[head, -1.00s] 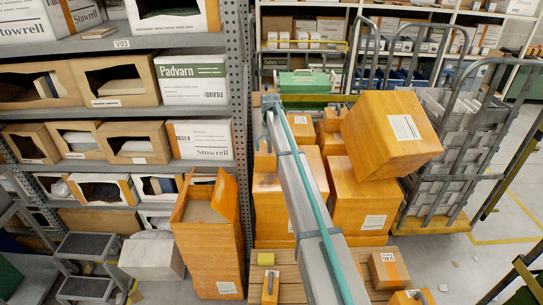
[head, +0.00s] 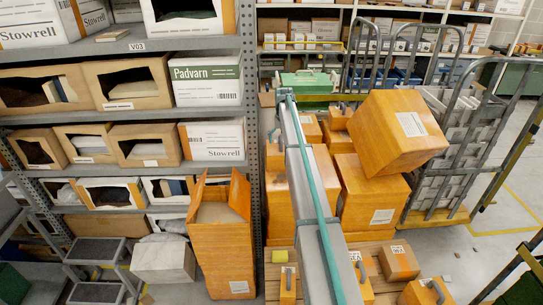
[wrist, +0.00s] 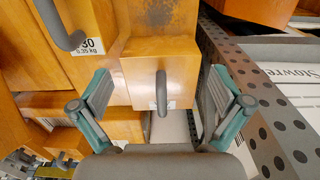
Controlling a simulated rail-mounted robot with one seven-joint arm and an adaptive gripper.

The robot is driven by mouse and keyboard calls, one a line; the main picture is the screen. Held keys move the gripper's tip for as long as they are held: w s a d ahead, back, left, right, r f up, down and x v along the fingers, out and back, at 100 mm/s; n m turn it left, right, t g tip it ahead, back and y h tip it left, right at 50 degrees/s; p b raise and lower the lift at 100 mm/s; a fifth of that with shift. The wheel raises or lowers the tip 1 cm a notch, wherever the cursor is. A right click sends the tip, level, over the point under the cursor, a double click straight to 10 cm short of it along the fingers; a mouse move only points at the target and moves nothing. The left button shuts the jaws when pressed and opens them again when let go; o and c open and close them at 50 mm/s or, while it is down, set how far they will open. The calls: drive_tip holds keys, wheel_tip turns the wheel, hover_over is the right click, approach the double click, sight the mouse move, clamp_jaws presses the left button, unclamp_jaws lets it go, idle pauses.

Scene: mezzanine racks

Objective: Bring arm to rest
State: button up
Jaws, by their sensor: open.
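My arm (head: 309,175) reaches from the bottom of the head view away over the orange boxes, its far end near the green case at the back. In the head view the fingers cannot be made out. In the wrist view my gripper (wrist: 160,88) is open, with its two teal-and-grey fingers well apart and nothing held between them. An orange box (wrist: 153,60) with a grey handle (wrist: 161,93) lies beyond the fingers. Whether a finger touches it cannot be told.
A perforated rack post (wrist: 268,140) stands close on the right in the wrist view. A large orange box (head: 385,150) sits tilted on the stack right of my arm. An open orange box (head: 222,255) stands at left, before shelves of cartons. Grey roll cages (head: 455,140) stand at right.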

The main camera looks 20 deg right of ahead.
wheel_tip(320, 180, down, 15)
drive_tip(key=b, duration=0.5)
drive_tip(key=shift+r, duration=0.15)
drive_tip(key=shift+s, duration=0.1)
idle(0.4)
drive_tip(key=shift+s+a, duration=0.25)
drive_tip(key=shift+s, duration=0.45)
drive_tip(key=shift+s+a, duration=0.2)
drive_tip(key=shift+s, duration=0.45)
wheel_tip(320, 180, up, 13)
drive_tip(key=p, duration=0.4)
drive_tip(key=shift+w, duration=0.15)
drive_tip(key=shift+w+d+f+b, duration=0.15)
drive_tip(key=shift+w+f+b, duration=0.5)
drive_tip(key=shift+f, duration=1.5)
drive_tip(key=shift+w+d+f+b, duration=0.2)
drive_tip(key=shift+f+b, duration=0.9)
drive_tip(key=shift+f, duration=1.1)
drive_tip(key=shift+w+d+f+b, duration=0.15)
drive_tip(key=shift+w+f+b, duration=0.5)
drive_tip(key=shift+f, duration=1.5)
drive_tip(key=shift+s, duration=0.35)
